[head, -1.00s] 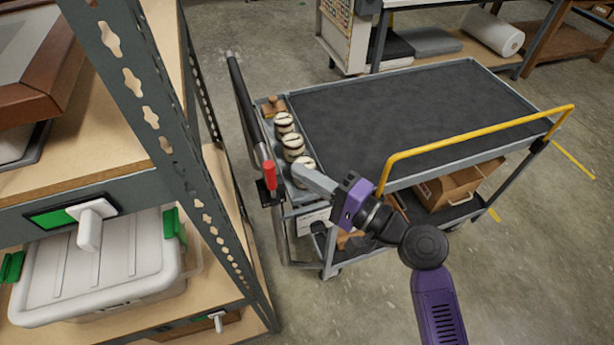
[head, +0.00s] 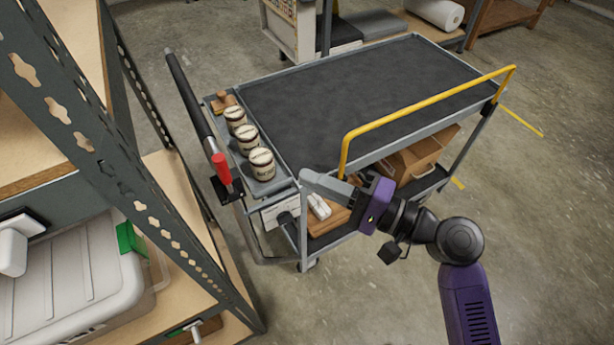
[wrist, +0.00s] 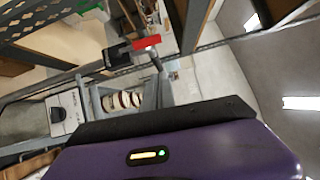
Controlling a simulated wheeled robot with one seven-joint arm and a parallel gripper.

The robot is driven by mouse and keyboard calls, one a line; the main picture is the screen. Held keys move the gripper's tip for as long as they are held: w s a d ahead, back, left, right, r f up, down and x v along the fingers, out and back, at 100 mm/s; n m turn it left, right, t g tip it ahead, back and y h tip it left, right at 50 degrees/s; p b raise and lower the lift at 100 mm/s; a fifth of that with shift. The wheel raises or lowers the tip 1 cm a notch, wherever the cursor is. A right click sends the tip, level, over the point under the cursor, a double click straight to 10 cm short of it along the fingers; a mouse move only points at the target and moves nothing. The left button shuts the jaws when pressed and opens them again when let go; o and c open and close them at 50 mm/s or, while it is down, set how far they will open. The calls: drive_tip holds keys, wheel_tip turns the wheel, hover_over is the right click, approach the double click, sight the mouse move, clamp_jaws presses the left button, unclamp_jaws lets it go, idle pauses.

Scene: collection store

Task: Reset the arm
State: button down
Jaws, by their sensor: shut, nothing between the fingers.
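My arm reaches in from the lower right of the head view, with purple and black links. My gripper (head: 308,178) is shut and empty. It is in front of the near left corner of the grey cart (head: 405,50), by its top edge in the picture; I cannot tell whether they touch. In the wrist view the purple wrist housing fills the lower part, and the fingertips cannot be made out there.
Several things are near: three labelled jars (head: 262,165) on the cart's end tray, a red-gripped lever (head: 221,168), a yellow rail (head: 430,105) and a cardboard box (head: 418,155) on the lower shelf. A metal shelving rack (head: 140,190) stands left. Floor at right is clear.

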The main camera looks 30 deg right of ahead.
idle(0.4)
drive_tip(key=w+d+f+t+h, duration=0.1)
drive_tip(key=w+d+t+h, duration=0.1)
drive_tip(key=d+h, duration=0.35)
drive_tip(key=s+d+f+n+h, duration=0.2)
drive_tip(key=s+d+f+h, duration=0.2)
drive_tip(key=s+h, duration=0.15)
drive_tip(key=s+a+n+g, duration=0.1)
drive_tip(key=s+a+n, duration=0.3)
drive_tip(key=s, duration=0.7)
drive_tip(key=s+a+n+g, duration=0.1)
drive_tip(key=s+a+n, duration=0.3)
drive_tip(key=s, duration=0.8)
drive_tip(key=shift+a+f+n+y, duration=0.15)
drive_tip(key=shift+f+n+y, duration=0.25)
drive_tip(key=shift+n, duration=0.6)
